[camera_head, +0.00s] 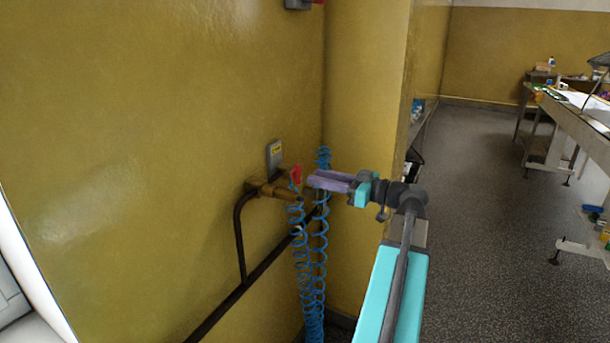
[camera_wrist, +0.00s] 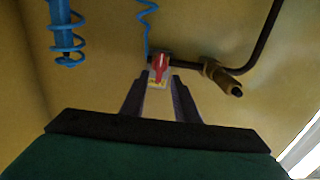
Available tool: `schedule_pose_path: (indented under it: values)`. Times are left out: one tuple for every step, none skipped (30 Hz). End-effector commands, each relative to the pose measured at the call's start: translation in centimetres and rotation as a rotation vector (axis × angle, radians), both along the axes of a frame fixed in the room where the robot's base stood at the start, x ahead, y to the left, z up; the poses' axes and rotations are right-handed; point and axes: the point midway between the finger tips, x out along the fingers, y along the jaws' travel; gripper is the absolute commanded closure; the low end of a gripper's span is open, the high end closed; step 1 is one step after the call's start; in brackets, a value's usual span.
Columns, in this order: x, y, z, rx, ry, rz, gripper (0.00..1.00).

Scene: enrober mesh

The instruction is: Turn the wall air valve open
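The wall air valve (camera_head: 268,188) is a brass fitting on a dark pipe at the yellow wall, with a small red handle (camera_head: 296,174). In the wrist view the red handle (camera_wrist: 160,66) appears ahead, lined up between the fingertips. My gripper (camera_head: 311,182) reaches in from the right, its fingertips close to the handle. In the wrist view my gripper (camera_wrist: 160,80) is open, with a gap between its two dark fingers. I cannot tell whether either finger touches the handle.
A blue coiled hose (camera_head: 304,245) hangs below the valve, with another coil (camera_head: 322,200) beside it, close to my fingers. A grey plate with a yellow label (camera_head: 274,154) is on the wall above. Benches (camera_head: 575,110) stand far right; the floor between is clear.

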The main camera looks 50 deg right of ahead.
Motion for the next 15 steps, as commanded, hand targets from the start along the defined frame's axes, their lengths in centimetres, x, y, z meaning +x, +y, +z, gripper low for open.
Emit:
schedule_pose_path:
  values:
    - [0.7,0.2,0.0,0.0,0.0,0.001,0.72]
    - [1.1,0.3,0.0,0.0,0.0,0.001,0.72]
    - [1.6,0.4,0.0,0.0,0.001,0.002,0.72]
    - [2.0,0.5,0.0,0.0,0.001,0.002,0.72]
    - [2.3,0.6,0.0,0.0,0.001,0.001,0.72]
    - [2.8,0.7,0.0,0.0,0.001,0.001,0.72]
    - [3.1,0.8,0.0,0.0,0.001,0.001,0.72]
    - [3.4,0.8,0.0,0.0,0.001,0.001,0.72]
    - [3.8,0.9,0.0,0.0,0.001,0.001,0.72]
    - [4.0,1.0,0.0,0.0,0.001,0.0,0.72]
    - [4.3,1.0,0.0,0.0,0.001,0.0,0.72]
    - [4.5,1.1,0.0,0.0,0.0,-0.001,0.72]
    - [4.7,1.1,0.0,0.0,0.0,-0.001,0.72]
    - [4.8,1.2,0.0,0.0,0.0,-0.001,0.72]
    - [5.0,1.2,0.0,0.0,0.0,-0.001,0.72]
